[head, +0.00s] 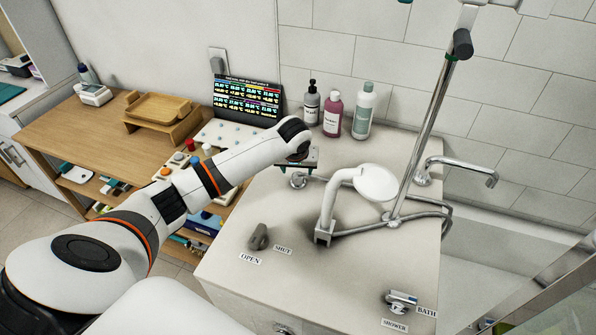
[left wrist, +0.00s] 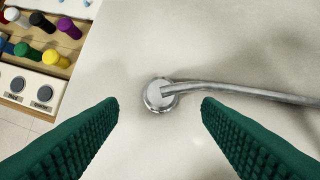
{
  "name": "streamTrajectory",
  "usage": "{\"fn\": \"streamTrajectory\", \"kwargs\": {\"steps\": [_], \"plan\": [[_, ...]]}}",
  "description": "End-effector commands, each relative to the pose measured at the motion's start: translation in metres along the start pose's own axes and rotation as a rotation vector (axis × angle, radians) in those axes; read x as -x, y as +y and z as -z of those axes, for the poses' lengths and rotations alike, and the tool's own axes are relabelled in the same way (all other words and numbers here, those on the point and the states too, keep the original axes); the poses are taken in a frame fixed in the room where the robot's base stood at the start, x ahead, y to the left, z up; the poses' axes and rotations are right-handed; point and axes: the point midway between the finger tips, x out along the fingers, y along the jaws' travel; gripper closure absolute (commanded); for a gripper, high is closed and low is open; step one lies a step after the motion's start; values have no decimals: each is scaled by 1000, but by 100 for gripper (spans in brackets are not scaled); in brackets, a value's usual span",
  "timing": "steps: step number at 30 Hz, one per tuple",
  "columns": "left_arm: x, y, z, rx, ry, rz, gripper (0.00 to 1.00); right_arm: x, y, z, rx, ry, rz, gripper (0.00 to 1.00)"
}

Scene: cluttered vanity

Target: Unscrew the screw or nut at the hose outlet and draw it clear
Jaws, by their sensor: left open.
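The hose outlet (head: 298,181) is a round chrome fitting on the pale countertop, below my left gripper in the head view. In the left wrist view the round chrome nut (left wrist: 160,95) sits between and beyond the fingertips, with the metal hose (left wrist: 250,92) running from it to the right. My left gripper (head: 297,165) is open, and its green ridged fingers (left wrist: 160,106) are apart on either side of the nut. The fingers look clear of the nut, but the height gap cannot be told. My right gripper is not in view.
The white shower head (head: 376,183) and chrome riser (head: 425,130) stand to the right. Several bottles (head: 333,113) stand behind. A grey knob (head: 258,236) at OPEN/SHUT and a BATH/SHOWER lever (head: 401,298) are nearer. A wooden bench (head: 60,127) with coloured pegs adjoins left.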

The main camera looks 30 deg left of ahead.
Motion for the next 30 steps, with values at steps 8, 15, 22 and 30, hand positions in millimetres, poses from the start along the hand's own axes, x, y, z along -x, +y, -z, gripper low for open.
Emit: {"fn": "streamTrajectory", "kwargs": {"steps": [8,15,22,30], "plan": [[-40,0,0,0,2,0,41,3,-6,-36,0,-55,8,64],[-50,0,0,-1,-2,0,41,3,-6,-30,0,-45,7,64],[-50,0,0,-1,-1,1,46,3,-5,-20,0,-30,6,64],[-50,0,0,-1,-1,0,89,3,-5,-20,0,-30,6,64]]}}
